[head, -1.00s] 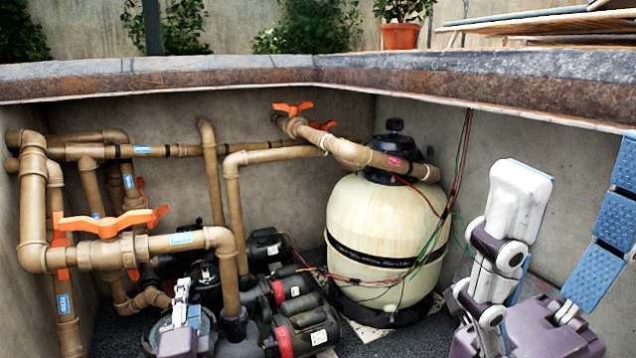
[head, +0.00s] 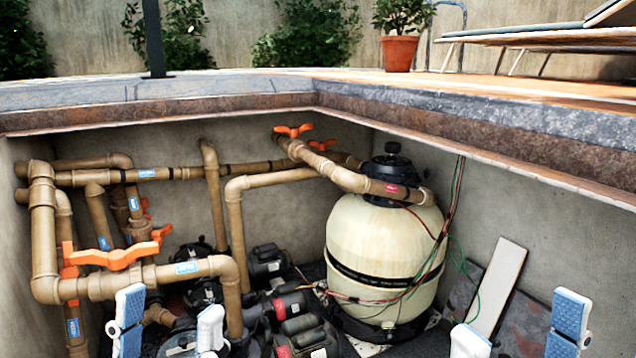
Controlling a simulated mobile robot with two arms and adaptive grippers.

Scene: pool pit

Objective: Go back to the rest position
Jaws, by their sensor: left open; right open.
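My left gripper (head: 169,304) is at the bottom left edge, below the orange-handled pipe valve (head: 112,257). Its two blue and white fingers stand apart with nothing held between them. My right gripper (head: 520,316) is at the bottom right edge, in front of the right pit wall. Its fingers are wide apart and empty. The palms of both grippers are cut off by the lower picture edge.
A cream filter tank (head: 385,252) stands between my grippers, with loose wires beside it. Brown pipes (head: 240,230) and black pumps (head: 300,330) fill the left side. A white board (head: 498,285) leans at the right wall. The stone rim (head: 240,97) borders the pit.

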